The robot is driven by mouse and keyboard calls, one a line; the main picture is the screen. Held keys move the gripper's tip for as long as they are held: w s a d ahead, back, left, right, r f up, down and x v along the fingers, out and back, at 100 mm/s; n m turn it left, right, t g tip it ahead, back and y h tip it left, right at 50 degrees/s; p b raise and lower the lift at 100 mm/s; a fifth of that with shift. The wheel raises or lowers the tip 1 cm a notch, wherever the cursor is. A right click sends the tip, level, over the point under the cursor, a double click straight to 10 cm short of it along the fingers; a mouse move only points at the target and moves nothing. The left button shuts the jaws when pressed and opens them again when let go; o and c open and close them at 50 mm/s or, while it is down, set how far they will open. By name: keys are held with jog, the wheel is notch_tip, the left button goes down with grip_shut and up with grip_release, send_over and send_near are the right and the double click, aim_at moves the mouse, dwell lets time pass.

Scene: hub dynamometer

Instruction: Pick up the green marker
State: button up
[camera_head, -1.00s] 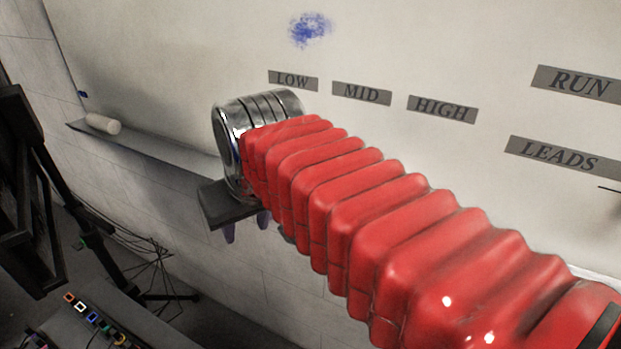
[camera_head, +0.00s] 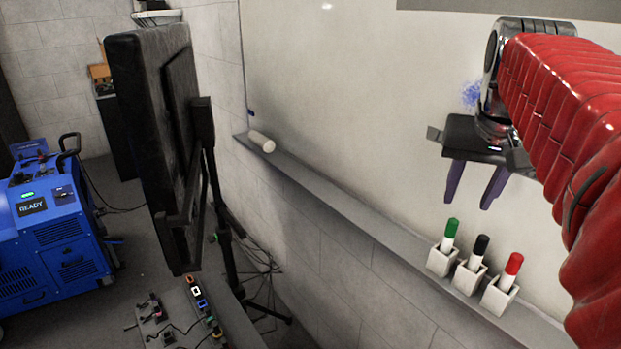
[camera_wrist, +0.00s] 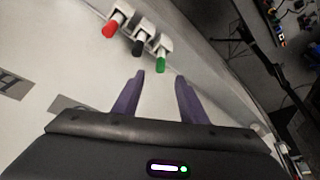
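The green marker (camera_head: 450,232) stands upright, cap up, in a white holder (camera_head: 440,261) on the whiteboard ledge. It also shows in the wrist view (camera_wrist: 160,64), just beyond and between the directions of the two fingertips. My gripper (camera_head: 470,205) is above the ledge, close to the board, with its two purple fingers pointing down and apart. In the wrist view my gripper (camera_wrist: 158,74) is open with nothing between the fingers. The fingertips are apart from the green marker.
A black marker (camera_head: 479,249) and a red marker (camera_head: 512,268) stand in holders right of the green one. A white cylinder (camera_head: 262,142) lies on the ledge (camera_head: 330,197) farther left. A dark screen on a stand (camera_head: 155,140) and a blue machine (camera_head: 50,235) are at left.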

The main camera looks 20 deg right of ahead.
aim_at(454, 225)
jog(key=shift+x, duration=4.25)
jog(key=shift+f, duration=0.1)
jog(key=shift+x, duration=2.5)
jog(key=shift+w, duration=0.2)
grip_shut()
